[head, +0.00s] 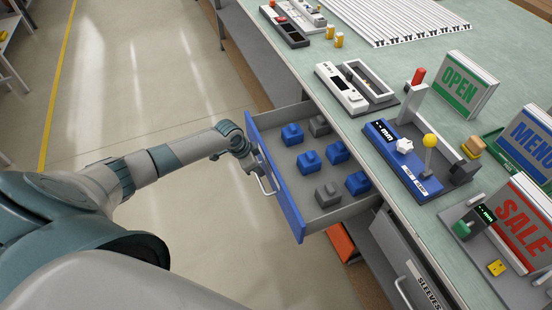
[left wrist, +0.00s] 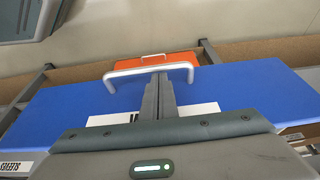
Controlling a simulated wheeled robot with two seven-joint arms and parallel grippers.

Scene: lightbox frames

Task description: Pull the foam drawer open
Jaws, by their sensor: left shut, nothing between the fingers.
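The foam drawer (head: 275,180) stands well out from the bench. It has a blue front and a pale handle, and holds several blue and grey foam blocks. My left gripper (head: 258,168) is at the drawer's front, by the handle (head: 266,186). In the left wrist view my left gripper (left wrist: 160,82) has its two fingers together with nothing between them. Their tips reach the handle bar (left wrist: 140,73) in front of the blue drawer front (left wrist: 235,93). I cannot tell whether the fingers touch the bar or sit behind it. My right gripper is not in view.
The bench top (head: 300,70) carries devices, a blue lever unit (head: 400,165) and signs. A grey drawer labelled SLEEVES (head: 410,265) is beside the open one. An orange thing (head: 342,243) is below the drawer. The floor at left is clear.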

